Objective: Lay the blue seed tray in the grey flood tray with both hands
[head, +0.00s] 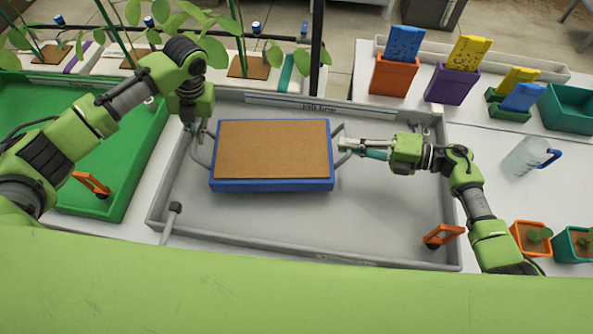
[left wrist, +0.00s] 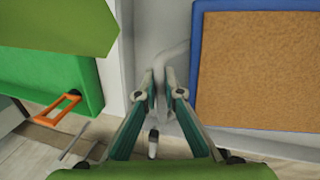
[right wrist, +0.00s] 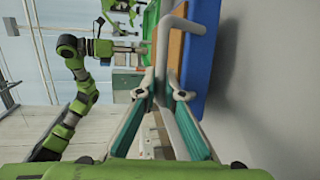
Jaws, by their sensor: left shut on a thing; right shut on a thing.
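The blue seed tray (head: 272,185), filled with flat brown soil, is over the grey flood tray (head: 300,228), inside its outline in the head view. It looks roughly level; I cannot tell whether its underside touches the floor. It has a grey loop handle at each end. My left gripper (head: 195,125) is shut on the left handle, which shows in the left wrist view (left wrist: 178,55). My right gripper (head: 345,146) is shut on the right handle, a grey bar in the right wrist view (right wrist: 172,75). The seed tray's blue side (right wrist: 197,50) shows there too.
A green tray (head: 125,165) with an orange handle stands left of the flood tray. A grey pipe (head: 172,218) rises at the flood tray's left front. Orange and purple pots (head: 392,78), a clear jug (head: 525,158) and potted seedlings (head: 530,238) stand right. Plants line the back.

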